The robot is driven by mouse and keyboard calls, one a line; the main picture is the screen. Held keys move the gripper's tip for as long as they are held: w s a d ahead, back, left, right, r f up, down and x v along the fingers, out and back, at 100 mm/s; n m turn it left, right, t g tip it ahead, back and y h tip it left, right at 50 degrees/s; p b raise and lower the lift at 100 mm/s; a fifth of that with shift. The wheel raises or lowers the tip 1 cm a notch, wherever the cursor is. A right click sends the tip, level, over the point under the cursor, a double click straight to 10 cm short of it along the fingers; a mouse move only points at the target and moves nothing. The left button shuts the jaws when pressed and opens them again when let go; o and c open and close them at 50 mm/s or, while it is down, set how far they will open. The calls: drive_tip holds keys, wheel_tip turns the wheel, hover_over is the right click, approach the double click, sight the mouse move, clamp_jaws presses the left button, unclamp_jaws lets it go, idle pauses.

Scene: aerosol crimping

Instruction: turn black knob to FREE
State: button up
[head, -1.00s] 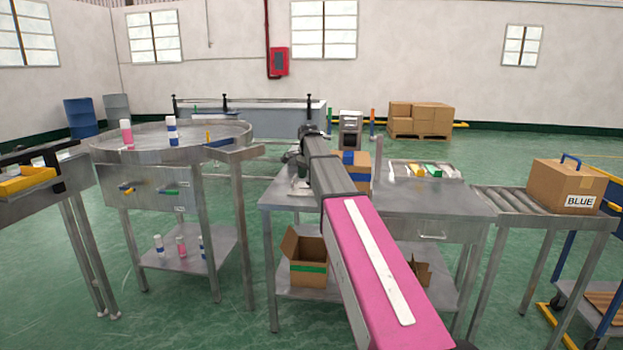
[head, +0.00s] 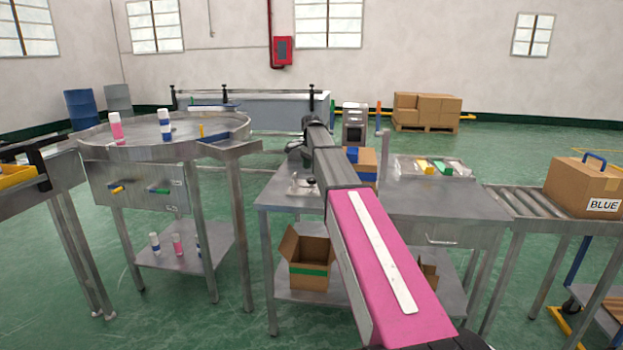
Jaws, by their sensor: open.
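I cannot make out a black knob or the word FREE in the head view. My arm reaches away from me over the middle steel workbench (head: 440,205), and its dark far end stands above the bench's back left part. I cannot make out my gripper; its fingers are hidden behind the arm or too small to tell apart. A small metal fixture (head: 302,187) on the bench shows just left of my arm, partly covered by it. A panel (head: 140,187) under the round table carries a yellow handle (head: 117,189) and a green handle (head: 159,191).
The round steel table (head: 185,147) at the left holds a pink can (head: 116,127) and a blue-and-white can (head: 165,124). A tray (head: 405,171) of coloured items lies on the bench. A roller conveyor (head: 530,204) with a BLUE carton (head: 580,186) stands right.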

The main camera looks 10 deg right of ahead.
sight(311, 179)
drive_tip(key=shift+f, duration=2.35)
drive_tip(key=c, duration=0.9)
